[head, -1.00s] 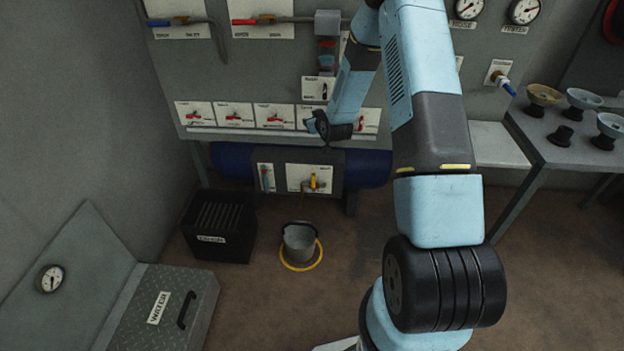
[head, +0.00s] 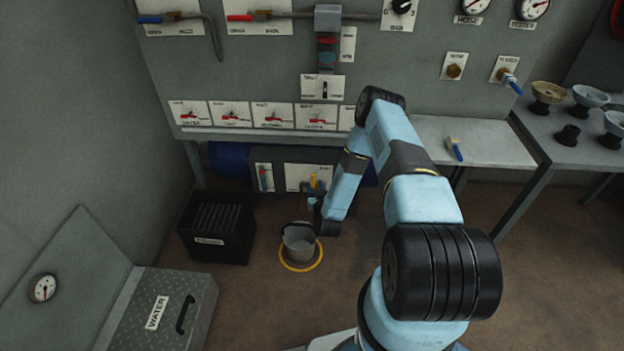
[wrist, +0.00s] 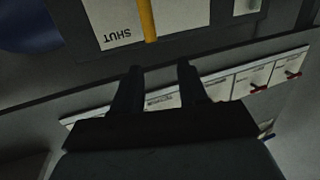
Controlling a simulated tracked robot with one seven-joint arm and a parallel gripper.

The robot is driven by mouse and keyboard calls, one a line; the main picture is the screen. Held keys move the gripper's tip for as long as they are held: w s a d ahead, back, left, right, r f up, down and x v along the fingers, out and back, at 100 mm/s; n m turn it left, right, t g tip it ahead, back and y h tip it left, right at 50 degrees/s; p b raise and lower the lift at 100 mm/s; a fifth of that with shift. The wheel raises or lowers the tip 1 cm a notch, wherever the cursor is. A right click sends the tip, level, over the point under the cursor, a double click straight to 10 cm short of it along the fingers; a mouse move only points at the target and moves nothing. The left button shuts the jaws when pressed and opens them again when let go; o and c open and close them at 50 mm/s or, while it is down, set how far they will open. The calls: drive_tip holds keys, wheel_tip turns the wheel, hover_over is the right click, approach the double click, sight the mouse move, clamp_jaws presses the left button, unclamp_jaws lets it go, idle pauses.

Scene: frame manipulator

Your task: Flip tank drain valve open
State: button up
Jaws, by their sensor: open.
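The tank drain valve has a yellow handle (head: 313,182) on a white plate (head: 296,178) in front of the blue tank (head: 229,160), under the wall panel. In the wrist view the yellow handle (wrist: 147,20) stands beyond my fingertips, beside the upside-down word SHUT on the plate (wrist: 115,33). My gripper (wrist: 160,67) is open and empty, with its two dark fingers pointing at the plate and apart from the handle. In the head view my gripper is low, just below the valve, and mostly hidden by my own wrist. The handle's far end is cut off in the wrist view.
A grey bucket (head: 298,247) stands in a yellow ring on the floor under the valve. A black crate (head: 217,228) is to its left. A row of small red-handled switches (head: 272,116) and a ledge (head: 262,131) are above the tank. A side table (head: 566,150) is at right.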

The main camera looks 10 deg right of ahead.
drive_tip(key=m+h, duration=0.1)
drive_tip(key=h, duration=0.1)
approach(313, 181)
drive_tip(key=shift+t, duration=0.3)
drive_tip(key=w, duration=0.3)
drive_tip(key=w+d, duration=0.1)
drive_tip(key=w, duration=0.6)
drive_tip(key=shift+w+d+f, duration=0.3)
drive_tip(key=shift+w+d, duration=0.05)
drive_tip(key=shift+d, duration=0.05)
clamp_jaws()
